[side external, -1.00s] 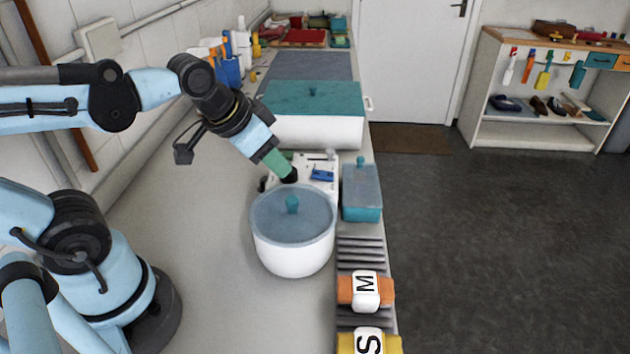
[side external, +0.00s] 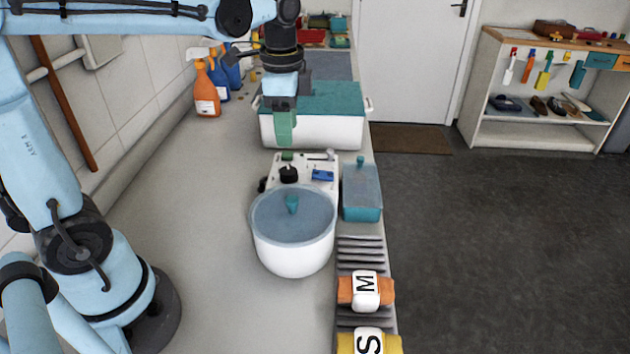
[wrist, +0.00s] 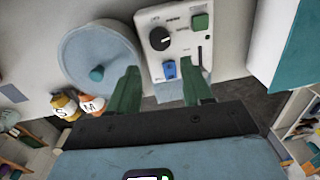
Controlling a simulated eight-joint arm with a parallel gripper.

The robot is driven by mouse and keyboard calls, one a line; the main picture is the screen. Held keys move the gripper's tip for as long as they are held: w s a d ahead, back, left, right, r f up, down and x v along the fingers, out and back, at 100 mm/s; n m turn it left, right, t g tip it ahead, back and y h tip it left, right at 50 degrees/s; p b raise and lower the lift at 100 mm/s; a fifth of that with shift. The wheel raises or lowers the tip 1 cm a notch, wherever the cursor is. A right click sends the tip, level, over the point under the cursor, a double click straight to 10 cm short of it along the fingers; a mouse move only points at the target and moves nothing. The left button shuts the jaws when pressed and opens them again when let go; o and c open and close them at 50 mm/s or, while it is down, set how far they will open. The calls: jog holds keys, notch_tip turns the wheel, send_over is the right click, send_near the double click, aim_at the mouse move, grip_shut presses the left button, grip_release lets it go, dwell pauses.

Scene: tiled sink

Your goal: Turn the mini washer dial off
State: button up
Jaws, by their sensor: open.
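The mini washer is a white tub (side external: 292,255) with a blue-grey lid (side external: 290,212) and a white control panel (side external: 318,164) behind it. The black round dial (side external: 288,174) sits on the panel's left part. In the wrist view the dial (wrist: 160,39) shows a pale pointer mark; its printed labels are too small to read. My gripper (side external: 285,142) has green fingers and hangs above and behind the panel, apart from the dial. In the wrist view my gripper (wrist: 162,90) is open with its fingers spread and nothing between them.
A green button (wrist: 200,22) and a blue switch (wrist: 169,69) are near the dial. A white bin with a teal lid (side external: 315,100) stands behind. A teal box (side external: 361,195) stands right of the washer. Spray bottles (side external: 207,95) stand at the wall. The counter at left is clear.

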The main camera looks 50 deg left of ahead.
aim_at(290, 171)
jog(key=f, duration=0.9)
jog(key=shift+w+a+f, duration=0.2)
jog(key=shift+a+f, duration=0.05)
jog(key=shift+f, duration=0.05)
jog(key=c, duration=0.8)
